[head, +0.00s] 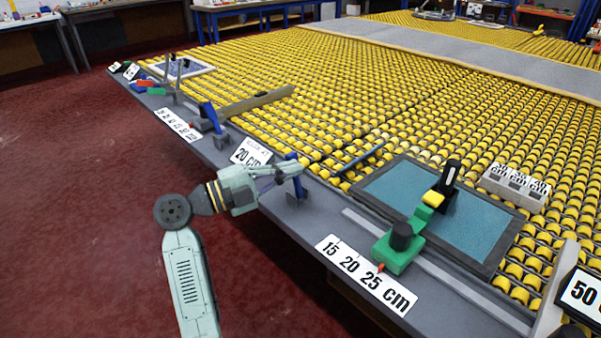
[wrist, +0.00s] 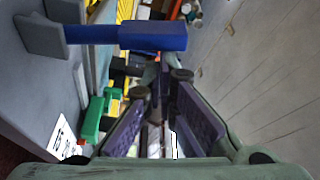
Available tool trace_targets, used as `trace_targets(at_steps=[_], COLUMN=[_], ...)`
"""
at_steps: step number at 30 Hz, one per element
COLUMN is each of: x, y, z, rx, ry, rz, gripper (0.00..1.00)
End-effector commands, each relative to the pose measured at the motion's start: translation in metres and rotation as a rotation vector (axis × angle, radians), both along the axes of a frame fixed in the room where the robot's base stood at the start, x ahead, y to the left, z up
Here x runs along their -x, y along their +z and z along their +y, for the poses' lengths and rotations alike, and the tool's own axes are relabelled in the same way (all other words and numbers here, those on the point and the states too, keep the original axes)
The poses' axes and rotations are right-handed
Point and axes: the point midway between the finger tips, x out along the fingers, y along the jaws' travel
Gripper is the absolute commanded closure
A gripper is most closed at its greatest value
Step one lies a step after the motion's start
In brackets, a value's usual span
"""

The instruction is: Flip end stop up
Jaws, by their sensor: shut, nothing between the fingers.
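A blue end stop with a grey bracket (head: 296,188) stands on the grey edge rail, beside the "20 cm" sign. In the wrist view its blue bar (wrist: 153,37) lies across the top, just ahead of my fingertips, with its grey end at the left. My gripper (head: 300,168) is at the upper part of this stop in the head view, partly covering it. In the wrist view my gripper (wrist: 168,78) has its fingertips together with nothing between them. Whether they touch the blue bar I cannot tell. Another blue stop (head: 211,118) stands farther back along the rail.
Yellow rollers (head: 420,90) fill the table right of the rail. A green clamp with a black knob (head: 401,246) and a blue-green panel (head: 475,225) lie nearer, by the "15 20 25 cm" sign (head: 365,274). A wooden bar (head: 257,101) lies behind. Red floor (head: 90,190) is clear at left.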

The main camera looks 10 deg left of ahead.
Motion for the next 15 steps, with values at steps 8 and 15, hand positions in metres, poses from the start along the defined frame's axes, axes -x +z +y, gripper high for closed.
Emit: trace_targets(at_steps=[8, 15], x=[-0.017, -0.028], y=[0.001, -0.003], z=[0.023, 0.038], rx=[0.202, 0.227], ry=[0.001, 0.000], rz=[0.148, 0.166], gripper=[1.00, 1.00])
